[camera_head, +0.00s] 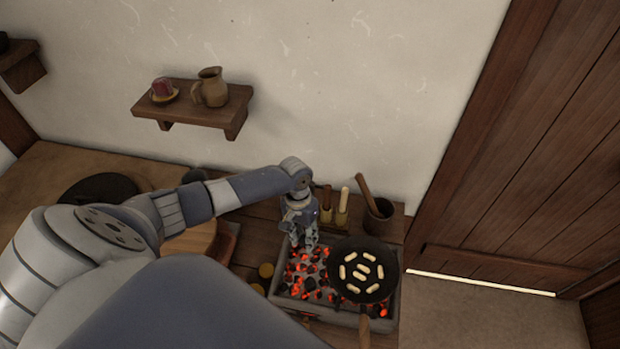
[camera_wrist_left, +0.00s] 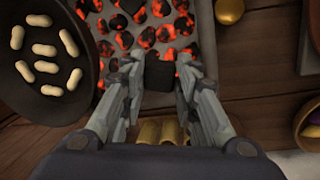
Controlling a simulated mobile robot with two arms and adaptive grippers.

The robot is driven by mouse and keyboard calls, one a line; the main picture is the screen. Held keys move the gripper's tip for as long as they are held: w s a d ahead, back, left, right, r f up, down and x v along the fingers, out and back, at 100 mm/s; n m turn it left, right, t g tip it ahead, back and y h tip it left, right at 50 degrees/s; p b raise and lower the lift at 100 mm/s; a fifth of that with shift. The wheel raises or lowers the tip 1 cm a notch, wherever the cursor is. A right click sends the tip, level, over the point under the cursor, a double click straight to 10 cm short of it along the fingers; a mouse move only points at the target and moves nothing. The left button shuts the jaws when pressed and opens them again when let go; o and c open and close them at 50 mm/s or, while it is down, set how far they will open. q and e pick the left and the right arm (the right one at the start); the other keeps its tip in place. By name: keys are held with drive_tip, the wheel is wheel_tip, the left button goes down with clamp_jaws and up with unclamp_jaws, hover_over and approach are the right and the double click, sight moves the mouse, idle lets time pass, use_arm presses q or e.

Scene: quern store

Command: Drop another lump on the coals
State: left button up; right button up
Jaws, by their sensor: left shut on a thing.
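My left gripper (camera_head: 305,240) is over the back left part of the brazier of coals. In the left wrist view my left gripper (camera_wrist_left: 160,80) is shut on a dark lump (camera_wrist_left: 159,76), held between its fingertips. The glowing coals (camera_head: 305,277) lie in a grey tray (camera_head: 338,312), orange and black; they also show in the left wrist view (camera_wrist_left: 147,38), just beyond the lump. The lump is hidden or too small to make out in the head view. I do not see my right gripper.
A black pan (camera_head: 361,252) with several pale pieces sits over the right of the coals. Behind stand a dark pot (camera_head: 378,216) with a handle and a rack (camera_head: 340,218). A wall shelf (camera_head: 190,112) holds a jug (camera_head: 211,88). A wooden door is at right.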

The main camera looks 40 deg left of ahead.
use_arm(q)
drive_tip(key=shift+w+a+f, duration=0.1)
drive_tip(key=shift+d+p, duration=0.2)
drive_tip(key=shift+p, duration=0.2)
drive_tip(key=o, duration=0.8)
drive_tip(key=shift+o, duration=0.2)
wheel_tip(320, 180, up, 12)
drive_tip(key=a, duration=0.2)
drive_tip(key=shift+w, duration=0.4)
